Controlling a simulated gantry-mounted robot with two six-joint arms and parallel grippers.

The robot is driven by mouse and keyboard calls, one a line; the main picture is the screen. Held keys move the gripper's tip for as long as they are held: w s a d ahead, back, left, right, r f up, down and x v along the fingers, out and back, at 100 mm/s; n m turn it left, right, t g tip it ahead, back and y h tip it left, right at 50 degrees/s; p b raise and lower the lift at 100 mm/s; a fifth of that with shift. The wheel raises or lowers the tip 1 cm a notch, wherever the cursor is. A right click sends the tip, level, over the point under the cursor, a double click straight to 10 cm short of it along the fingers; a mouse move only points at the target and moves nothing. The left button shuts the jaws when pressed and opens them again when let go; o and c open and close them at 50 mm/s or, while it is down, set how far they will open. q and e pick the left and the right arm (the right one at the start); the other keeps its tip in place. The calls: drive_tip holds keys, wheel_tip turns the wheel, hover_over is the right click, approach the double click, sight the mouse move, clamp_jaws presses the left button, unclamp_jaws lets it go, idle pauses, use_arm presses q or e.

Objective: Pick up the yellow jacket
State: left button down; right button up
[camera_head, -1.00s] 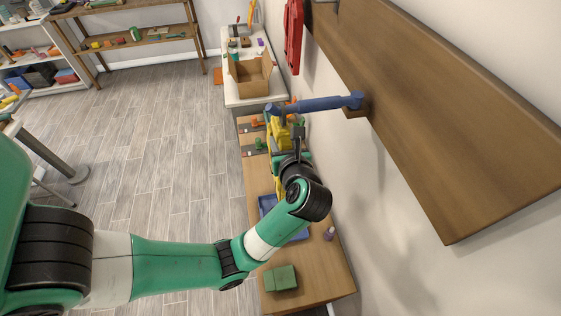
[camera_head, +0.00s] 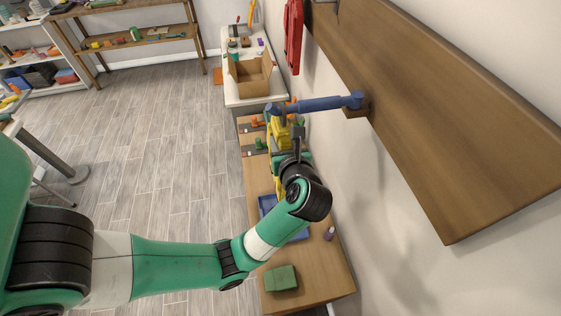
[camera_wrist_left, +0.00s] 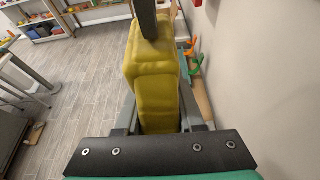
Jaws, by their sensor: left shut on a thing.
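The yellow jacket (camera_head: 280,176) shows in the head view below the free end of a blue bar (camera_head: 325,104) that sticks out from the wall shelf. It fills the middle of the left wrist view (camera_wrist_left: 153,85) as a thick, folded, upright piece. My left gripper (camera_head: 298,140) is at the jacket's upper part, just under the bar, and is shut on it. In the left wrist view a dark finger lies across the jacket's top. Whether the jacket still touches the bar is hidden. My right gripper is not in view.
A wooden shelf (camera_head: 450,100) juts from the wall at right, with a red item (camera_head: 293,35) hanging further back. Below are a wooden table with a blue tray (camera_head: 266,204) and a green box (camera_head: 280,278), and a cardboard box (camera_head: 250,75) behind.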

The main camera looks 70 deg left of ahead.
use_arm(q)
drive_tip(key=shift+r, duration=0.2)
drive_tip(key=shift+r, duration=0.65)
drive_tip(key=s+a+p, duration=0.3)
drive_tip(key=s+p, duration=0.4)
drive_tip(key=s, duration=1)
drive_tip(key=shift+s+p, duration=0.4)
